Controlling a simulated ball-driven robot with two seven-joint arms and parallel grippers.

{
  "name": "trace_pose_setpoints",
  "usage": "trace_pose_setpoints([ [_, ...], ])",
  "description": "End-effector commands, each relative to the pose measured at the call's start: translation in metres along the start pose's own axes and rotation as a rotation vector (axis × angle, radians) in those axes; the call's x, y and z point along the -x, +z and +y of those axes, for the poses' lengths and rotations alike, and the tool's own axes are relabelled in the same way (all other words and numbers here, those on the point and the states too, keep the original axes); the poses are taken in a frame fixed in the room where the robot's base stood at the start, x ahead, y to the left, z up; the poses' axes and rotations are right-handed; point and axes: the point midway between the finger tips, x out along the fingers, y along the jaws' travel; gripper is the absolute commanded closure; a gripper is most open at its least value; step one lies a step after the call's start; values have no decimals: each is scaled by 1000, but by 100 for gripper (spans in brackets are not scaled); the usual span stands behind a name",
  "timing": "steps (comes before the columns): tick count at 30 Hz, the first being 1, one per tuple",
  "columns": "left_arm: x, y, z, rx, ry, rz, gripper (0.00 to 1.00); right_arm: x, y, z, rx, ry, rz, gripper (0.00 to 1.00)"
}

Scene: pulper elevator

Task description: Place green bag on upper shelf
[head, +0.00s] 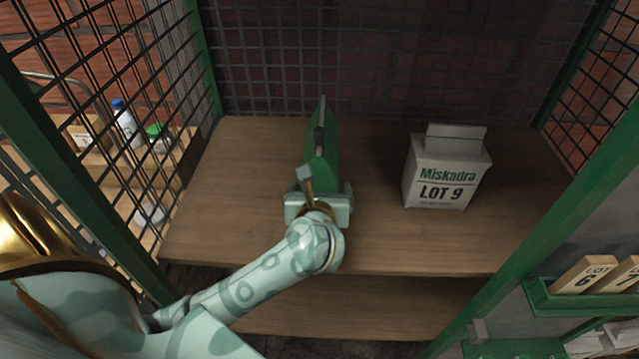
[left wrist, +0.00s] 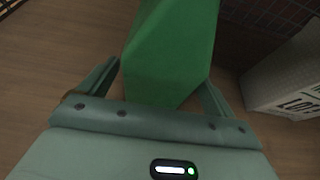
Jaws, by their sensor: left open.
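The green bag (head: 322,150) stands upright on the wooden upper shelf (head: 240,240), left of its middle. It also shows in the left wrist view (left wrist: 172,50), with its near end between the fingers. My left gripper (head: 318,192) is at the near side of the bag. In the left wrist view its two fingers (left wrist: 160,85) are spread, one on each side of the bag. The left finger shows a small gap to the bag; contact on the right side is hard to tell. My right gripper is out of view.
A white bag marked Miskadra LOT 9 (head: 446,172) stands to the right on the same shelf. Mesh walls and green posts (head: 575,210) frame the shelf. A lower board (head: 350,305) lies beneath. Outside, left, is a cart with bottles (head: 127,125); a rack of lot blocks (head: 583,275) is right.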

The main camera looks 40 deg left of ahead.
Motion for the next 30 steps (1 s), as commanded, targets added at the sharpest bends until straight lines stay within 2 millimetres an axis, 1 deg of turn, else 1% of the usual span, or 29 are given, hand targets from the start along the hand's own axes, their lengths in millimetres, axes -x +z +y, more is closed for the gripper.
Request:
trace_pose_setpoints([
  [1, 13, 2, 0, 3, -3, 3, 10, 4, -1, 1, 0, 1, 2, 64],
  [6, 54, 2, 0, 3, -2, 2, 10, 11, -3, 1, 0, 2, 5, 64],
  [9, 73, 1, 0, 2, -1, 3, 10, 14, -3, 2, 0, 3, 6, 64],
  [12, 87, 0, 0, 1, -1, 2, 10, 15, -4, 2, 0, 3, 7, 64],
  [17, 95, 1, 0, 0, 1, 0, 10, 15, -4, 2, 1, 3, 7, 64],
  [30, 95, 0, 0, 0, 1, 0, 10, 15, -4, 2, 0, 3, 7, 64],
])
